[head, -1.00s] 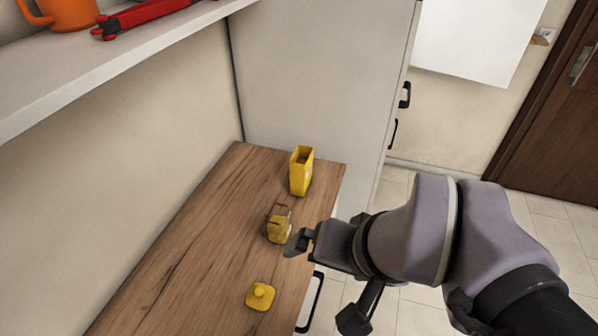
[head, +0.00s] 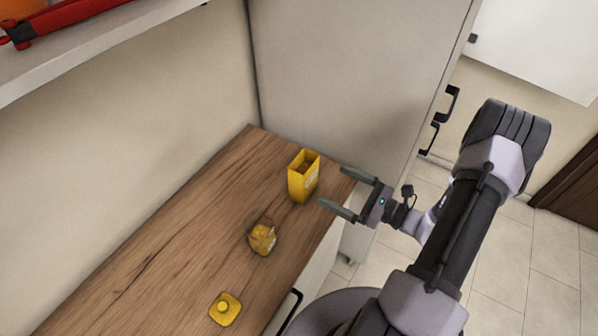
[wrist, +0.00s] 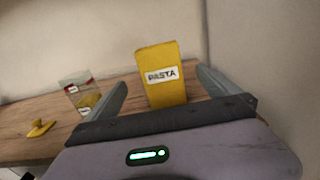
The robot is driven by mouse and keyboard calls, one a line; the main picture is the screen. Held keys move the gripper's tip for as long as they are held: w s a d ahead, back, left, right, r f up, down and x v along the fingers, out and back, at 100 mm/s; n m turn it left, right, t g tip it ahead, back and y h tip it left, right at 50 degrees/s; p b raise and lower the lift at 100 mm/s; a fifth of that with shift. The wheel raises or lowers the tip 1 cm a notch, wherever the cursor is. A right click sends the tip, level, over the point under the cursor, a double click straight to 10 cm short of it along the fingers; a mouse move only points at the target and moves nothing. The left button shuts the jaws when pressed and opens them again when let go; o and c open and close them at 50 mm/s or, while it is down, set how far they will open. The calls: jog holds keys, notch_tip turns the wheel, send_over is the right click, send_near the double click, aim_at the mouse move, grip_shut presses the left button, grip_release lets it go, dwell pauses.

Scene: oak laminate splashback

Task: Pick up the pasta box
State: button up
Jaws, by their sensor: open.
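The pasta box (head: 302,182) is a yellow, open-topped upright box near the far right end of the wooden counter. In the wrist view the pasta box (wrist: 164,78) shows a white label reading PASTA and appears between my two fingers. My gripper (head: 337,190) is open and empty. Its fingers point toward the box from the right, and the fingertips are just short of the box in the head view. In the wrist view my gripper (wrist: 162,85) spans wider than the box.
A clear bag with yellow contents (head: 262,238) stands on the counter (head: 180,230) nearer the front, and it also shows in the wrist view (wrist: 82,95). A yellow lid with a knob (head: 224,309) lies closer still. A tall white cabinet (head: 350,80) rises behind the box.

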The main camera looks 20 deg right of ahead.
aim_at(311, 175)
jog(key=b+x, duration=0.1)
jog(key=x, duration=0.7)
jog(key=shift+a, duration=0.1)
jog(key=b+x, duration=0.1)
jog(key=x, duration=0.5)
jog(key=shift+r+b, duration=0.15)
jog(key=shift+b, duration=0.25)
